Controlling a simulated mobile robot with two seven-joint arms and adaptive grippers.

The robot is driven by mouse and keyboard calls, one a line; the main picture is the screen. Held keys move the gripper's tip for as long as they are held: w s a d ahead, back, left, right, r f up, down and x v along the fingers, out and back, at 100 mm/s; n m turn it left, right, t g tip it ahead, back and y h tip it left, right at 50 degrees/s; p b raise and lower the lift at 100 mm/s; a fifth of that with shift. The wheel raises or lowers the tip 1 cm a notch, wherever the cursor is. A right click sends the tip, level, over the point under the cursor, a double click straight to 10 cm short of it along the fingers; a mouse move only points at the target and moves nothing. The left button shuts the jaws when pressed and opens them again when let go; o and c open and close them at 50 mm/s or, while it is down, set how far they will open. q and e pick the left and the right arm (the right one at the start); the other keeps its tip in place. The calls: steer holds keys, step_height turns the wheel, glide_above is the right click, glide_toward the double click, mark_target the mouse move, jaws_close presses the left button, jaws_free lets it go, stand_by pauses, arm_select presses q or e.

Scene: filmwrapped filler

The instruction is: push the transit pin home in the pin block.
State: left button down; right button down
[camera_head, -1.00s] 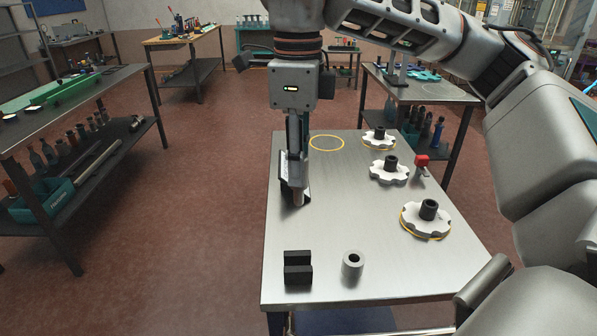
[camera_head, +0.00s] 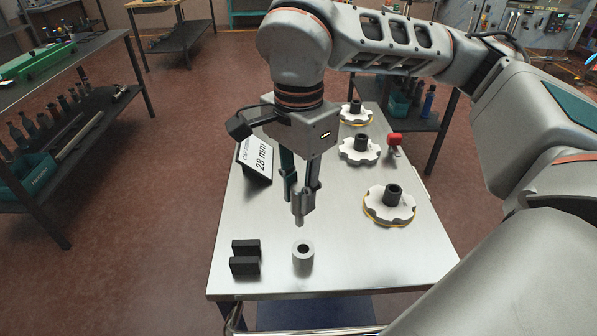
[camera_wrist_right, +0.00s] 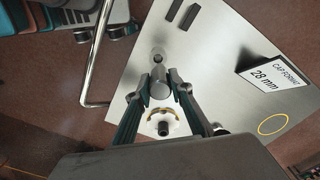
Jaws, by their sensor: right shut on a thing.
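My right gripper (camera_head: 301,188) is shut on the grey transit pin (camera_head: 299,212), which hangs upright with its narrower end down, above the steel table (camera_head: 335,272). In the right wrist view the pin (camera_wrist_right: 160,84) sits between the two fingertips (camera_wrist_right: 160,92). A short grey cylinder with a dark bore (camera_head: 303,253) stands on the table just in front of the pin, apart from it. A black slotted block (camera_head: 245,266) stands to its left. The frames do not label either as the pin block. My left gripper is out of view.
A sign reading 28 mm (camera_head: 256,160) stands behind my gripper at the left. White lobed discs with black hubs (camera_head: 388,205) and a small red-topped item (camera_head: 394,139) are on the right. The front right of the table is clear.

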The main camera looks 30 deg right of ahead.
steer(key=shift+s+d+f+n, duration=0.2)
steer(key=shift+d+n, duration=0.05)
steer(key=shift+n, duration=0.15)
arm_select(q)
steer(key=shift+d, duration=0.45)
arm_select(e)
steer(key=shift+s+f, duration=0.1)
steer(key=shift+f, duration=0.05)
